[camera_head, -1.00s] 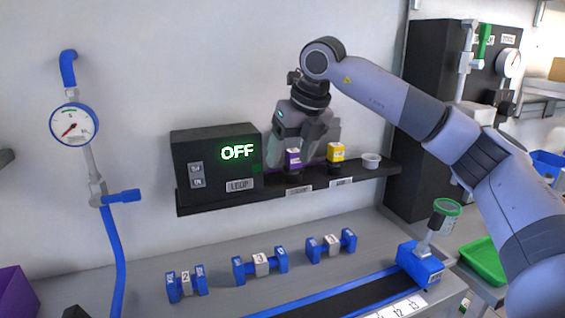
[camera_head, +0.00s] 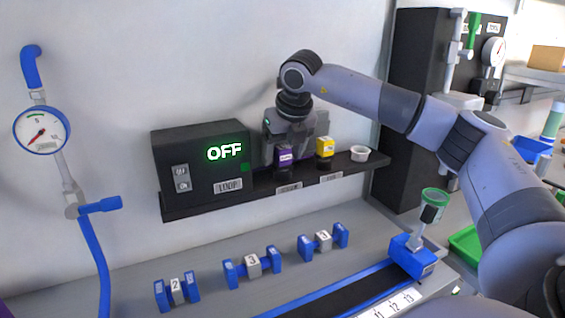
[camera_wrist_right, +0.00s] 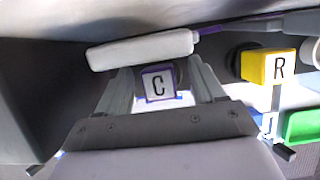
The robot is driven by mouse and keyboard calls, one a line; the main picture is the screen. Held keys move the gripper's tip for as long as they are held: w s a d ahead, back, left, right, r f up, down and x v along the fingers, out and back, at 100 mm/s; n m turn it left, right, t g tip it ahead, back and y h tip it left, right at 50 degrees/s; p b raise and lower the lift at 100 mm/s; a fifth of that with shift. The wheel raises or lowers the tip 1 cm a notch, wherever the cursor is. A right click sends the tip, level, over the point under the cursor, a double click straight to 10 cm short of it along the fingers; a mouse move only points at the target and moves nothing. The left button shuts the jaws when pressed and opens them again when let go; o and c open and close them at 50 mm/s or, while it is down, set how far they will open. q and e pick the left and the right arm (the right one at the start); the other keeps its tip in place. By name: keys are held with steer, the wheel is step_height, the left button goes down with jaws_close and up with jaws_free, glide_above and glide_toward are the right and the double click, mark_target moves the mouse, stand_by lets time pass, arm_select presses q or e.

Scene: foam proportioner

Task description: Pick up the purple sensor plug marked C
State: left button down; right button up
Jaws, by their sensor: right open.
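The purple sensor plug marked C (camera_head: 284,156) stands on the black wall shelf, right of the box reading OFF. My right gripper (camera_head: 284,146) is at the plug, coming from above and behind it in the head view. In the right wrist view the plug's white C face (camera_wrist_right: 158,86) shows between the two open fingers (camera_wrist_right: 160,92). I cannot tell whether either finger touches it. My left gripper is not in view.
A yellow plug marked R (camera_wrist_right: 268,66) stands just right of the purple one, also seen in the head view (camera_head: 324,148). A white cup (camera_head: 360,154) is farther right on the shelf (camera_head: 240,199). The OFF box (camera_head: 200,165) is close on the left.

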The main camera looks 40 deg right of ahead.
steer(key=c, duration=1.2)
steer(key=shift+r, duration=0.15)
